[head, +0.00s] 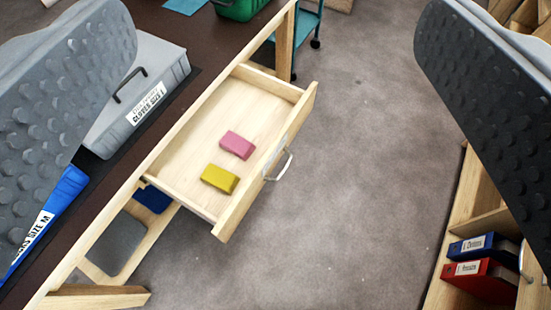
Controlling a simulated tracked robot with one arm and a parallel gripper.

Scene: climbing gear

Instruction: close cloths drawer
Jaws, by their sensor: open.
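A light wooden drawer (270,155) stands pulled out from under a dark-topped table, in the middle of the head view. A pink block-like cloth (237,145) and a yellow one (220,178) lie inside it. A pale metal handle (279,166) is on its front panel. My gripper (275,120) shows as two grey studded fingers, wide apart at the left and right edges of the view. It is open and empty, with the drawer visible between the fingers. No label is readable on the drawer front from here.
On the dark tabletop (180,25) are a grey case (145,95), a blue item (55,215) and a green box (240,8). A wooden shelf with blue (484,248) and red binders (482,278) stands at right. Grey floor (360,180) between is clear.

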